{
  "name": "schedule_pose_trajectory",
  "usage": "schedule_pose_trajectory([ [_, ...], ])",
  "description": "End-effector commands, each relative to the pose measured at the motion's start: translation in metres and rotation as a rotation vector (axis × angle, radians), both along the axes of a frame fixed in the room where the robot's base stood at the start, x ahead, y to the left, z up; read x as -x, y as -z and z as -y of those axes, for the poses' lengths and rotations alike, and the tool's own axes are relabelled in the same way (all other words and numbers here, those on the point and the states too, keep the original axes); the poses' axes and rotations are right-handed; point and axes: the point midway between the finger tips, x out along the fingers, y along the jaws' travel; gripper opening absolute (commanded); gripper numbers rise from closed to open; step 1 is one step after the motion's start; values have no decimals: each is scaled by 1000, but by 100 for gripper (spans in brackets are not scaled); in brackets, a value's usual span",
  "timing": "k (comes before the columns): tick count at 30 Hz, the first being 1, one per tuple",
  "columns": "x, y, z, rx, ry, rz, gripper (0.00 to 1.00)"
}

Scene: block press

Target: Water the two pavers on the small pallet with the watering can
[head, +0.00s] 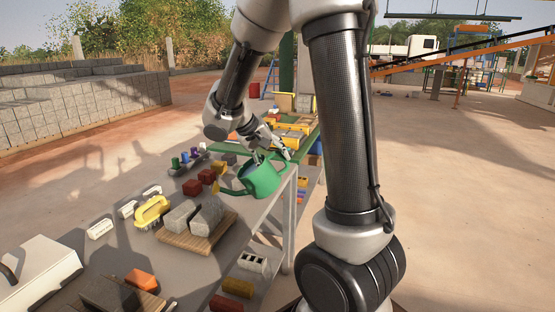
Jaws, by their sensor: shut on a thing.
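A green watering can (262,180) hangs from my gripper (268,155) near the right edge of the grey table, in the middle of the head view. My gripper is shut on the can at its top; the fingertips are partly hidden. Two grey pavers (180,216) and (207,220) lie side by side on a small wooden pallet (190,240), nearer to me and to the left of the can. The can is apart from the pavers.
A white box (38,272) and an orange block (141,279) are in front. A lower shelf holds more blocks (253,261).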

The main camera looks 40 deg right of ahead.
Motion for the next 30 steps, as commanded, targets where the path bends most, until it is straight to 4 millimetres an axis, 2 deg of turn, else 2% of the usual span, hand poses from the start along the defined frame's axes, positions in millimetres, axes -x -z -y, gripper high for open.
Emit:
schedule_pose_trajectory([
  [12,-8,-6,-13,119,-1,-63,4],
  [30,-8,-6,-13,124,-1,-66,4],
])
